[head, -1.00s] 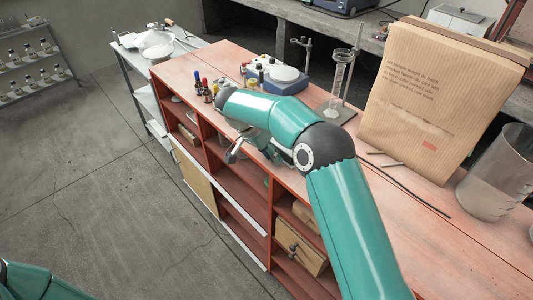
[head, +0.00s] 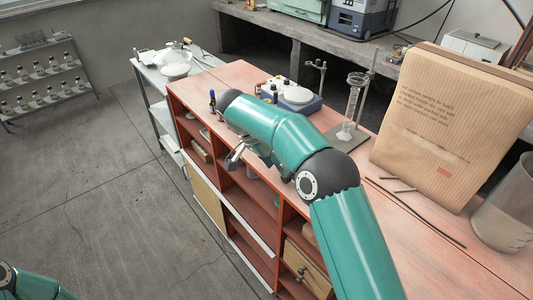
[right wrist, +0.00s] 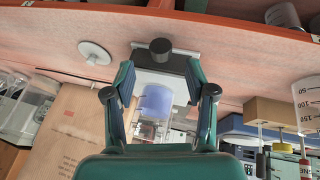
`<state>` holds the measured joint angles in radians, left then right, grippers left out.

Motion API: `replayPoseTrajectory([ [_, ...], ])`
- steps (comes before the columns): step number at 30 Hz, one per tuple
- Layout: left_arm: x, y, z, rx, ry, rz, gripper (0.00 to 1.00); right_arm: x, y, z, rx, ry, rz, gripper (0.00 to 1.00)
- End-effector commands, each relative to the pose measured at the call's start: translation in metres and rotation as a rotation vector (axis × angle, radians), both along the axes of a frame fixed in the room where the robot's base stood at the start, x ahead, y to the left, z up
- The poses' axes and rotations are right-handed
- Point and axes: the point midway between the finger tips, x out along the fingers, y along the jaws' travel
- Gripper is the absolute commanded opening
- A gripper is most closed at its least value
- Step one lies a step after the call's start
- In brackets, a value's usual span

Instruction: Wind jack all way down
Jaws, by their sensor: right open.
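The jack is hidden behind my right arm in the head view. In the right wrist view, which is upside down, a black round knob (right wrist: 160,46) and a dark flat plate (right wrist: 178,62) that seem to belong to it show just beyond the fingers. A clear vessel with blue contents (right wrist: 156,100) shows between the fingers. My right gripper (right wrist: 160,78) is open, its fingers apart on either side of the knob's line, with no visible contact. It shows partly in the head view (head: 236,158) near the bench's front edge. My left gripper is out of view.
On the red bench stand a small blue-capped bottle (head: 212,101), a blue-and-white device (head: 298,96), a stand with a glass cylinder (head: 351,105), a large paper bag (head: 445,125) and a big beaker (head: 508,210). Thin rods (head: 415,212) lie before the bag. Open shelves are below.

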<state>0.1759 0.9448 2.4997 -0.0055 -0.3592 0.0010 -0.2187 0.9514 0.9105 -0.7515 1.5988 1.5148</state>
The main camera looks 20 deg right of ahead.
Motion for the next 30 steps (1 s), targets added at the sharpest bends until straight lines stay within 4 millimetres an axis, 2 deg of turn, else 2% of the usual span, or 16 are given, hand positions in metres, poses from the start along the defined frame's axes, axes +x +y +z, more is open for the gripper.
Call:
replayPoseTrajectory([
  [5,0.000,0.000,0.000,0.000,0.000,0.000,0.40,0.002,0.018,0.032,0.002,-0.001,0.001,0.56],
  [12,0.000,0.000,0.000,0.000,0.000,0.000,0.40,0.004,0.026,0.051,-0.001,0.002,0.000,0.56],
  [26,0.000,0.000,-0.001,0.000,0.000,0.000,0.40,0.003,0.028,0.055,0.000,0.000,-0.005,0.56],
  [30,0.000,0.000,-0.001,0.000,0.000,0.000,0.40,0.009,0.033,0.043,0.005,-0.043,-0.027,0.56],
])
